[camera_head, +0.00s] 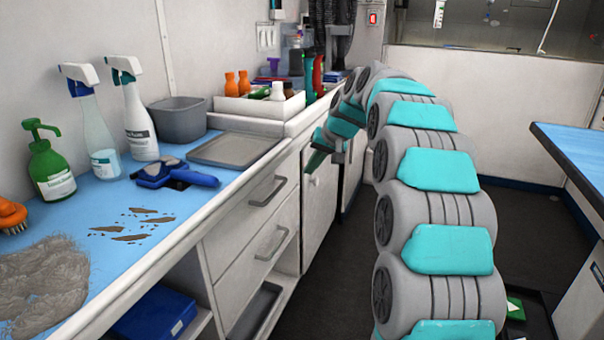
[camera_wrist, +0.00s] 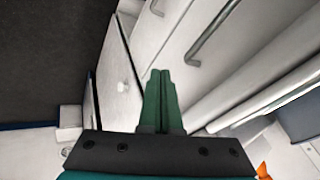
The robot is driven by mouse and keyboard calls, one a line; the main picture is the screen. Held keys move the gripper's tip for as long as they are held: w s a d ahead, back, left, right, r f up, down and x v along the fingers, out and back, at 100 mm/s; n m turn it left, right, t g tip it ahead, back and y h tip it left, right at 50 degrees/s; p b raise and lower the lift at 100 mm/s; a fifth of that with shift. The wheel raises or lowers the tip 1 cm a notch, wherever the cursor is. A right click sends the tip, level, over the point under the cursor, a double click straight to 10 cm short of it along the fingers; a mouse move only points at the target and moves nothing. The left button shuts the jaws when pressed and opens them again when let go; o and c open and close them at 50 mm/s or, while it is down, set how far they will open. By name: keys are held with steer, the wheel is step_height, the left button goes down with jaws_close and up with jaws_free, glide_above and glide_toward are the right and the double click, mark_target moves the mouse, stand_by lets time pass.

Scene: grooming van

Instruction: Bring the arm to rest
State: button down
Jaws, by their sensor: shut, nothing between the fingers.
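My gripper (camera_wrist: 161,76) shows in the wrist view with its two green fingers side by side, shut and empty. In the head view my grey and teal arm rises from the bottom right, arches over and bends down toward the cabinet fronts. There my gripper (camera_head: 314,160) hangs in front of the white cabinet door (camera_head: 319,205), below the counter's edge. Whether it touches the door I cannot tell.
The blue counter (camera_head: 110,250) at left holds spray bottles, a green pump bottle (camera_head: 50,165), blue clippers (camera_head: 175,174), a grey tray (camera_head: 232,150) and a clump of fur (camera_head: 40,285). Drawer handles (camera_head: 270,190) stick out. A blue-topped table (camera_head: 580,155) stands right. Dark floor lies between.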

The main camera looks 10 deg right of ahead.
steer(key=v, duration=0.8)
steer(key=s+a+f+n+g+h, duration=0.15)
steer(key=s+a+f, duration=0.25)
steer(key=s, duration=0.7)
steer(key=s+a+f+g, duration=0.2)
steer(key=s+a+f, duration=0.15)
steer(key=s, duration=0.65)
steer(key=s+f+g, duration=0.1)
steer(key=s+f, duration=0.3)
steer(key=s, duration=0.5)
steer(key=s+f+g+h, duration=0.1)
steer(key=s+f, duration=0.3)
steer(key=s, duration=0.6)
steer(key=s+f+g+h, duration=0.1)
steer(key=s+f, duration=0.4)
steer(key=s, duration=0.4)
steer(key=shift+s+d+n+g, duration=0.25)
steer(key=shift+d+n+g, duration=0.1)
steer(key=shift+d+n, duration=0.1)
